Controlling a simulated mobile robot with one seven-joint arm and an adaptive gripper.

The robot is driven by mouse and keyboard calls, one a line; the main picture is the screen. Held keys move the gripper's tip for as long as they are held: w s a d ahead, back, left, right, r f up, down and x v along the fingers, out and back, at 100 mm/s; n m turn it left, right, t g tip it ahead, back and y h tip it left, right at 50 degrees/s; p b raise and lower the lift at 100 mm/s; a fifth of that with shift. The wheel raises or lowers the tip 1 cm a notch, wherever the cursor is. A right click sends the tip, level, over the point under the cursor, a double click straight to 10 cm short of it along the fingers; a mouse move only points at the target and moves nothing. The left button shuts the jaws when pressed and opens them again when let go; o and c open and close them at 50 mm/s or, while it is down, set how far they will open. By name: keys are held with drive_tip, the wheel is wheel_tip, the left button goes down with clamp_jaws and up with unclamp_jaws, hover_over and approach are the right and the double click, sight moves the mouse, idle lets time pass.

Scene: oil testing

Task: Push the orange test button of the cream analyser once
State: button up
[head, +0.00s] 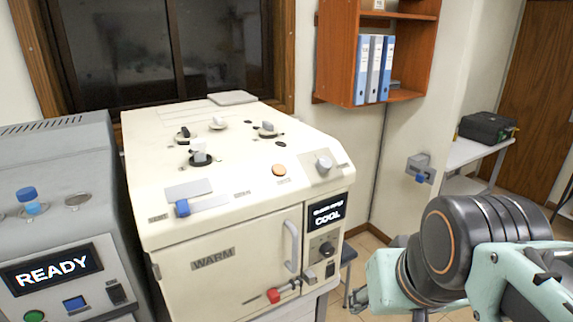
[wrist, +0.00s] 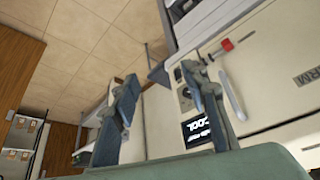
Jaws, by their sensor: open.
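The cream analyser (head: 225,235) stands in the middle of the head view, its door marked WARM and its small screen (head: 327,211) reading COOL. The round orange button (head: 279,170) sits on its sloping top, near the front right edge, uncovered. My gripper shows in the wrist view (wrist: 160,80) with its two fingers apart and nothing between them. In the head view my arm is at the lower right, right of the analyser and apart from the button. The wrist view shows the analyser's front (wrist: 270,60) tilted, with the screen behind one finger; the button is not visible there.
A grey machine (head: 60,220) reading READY stands close on the left. A wall shelf (head: 405,95) hangs behind.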

clamp_jaws()
idle(1.4)
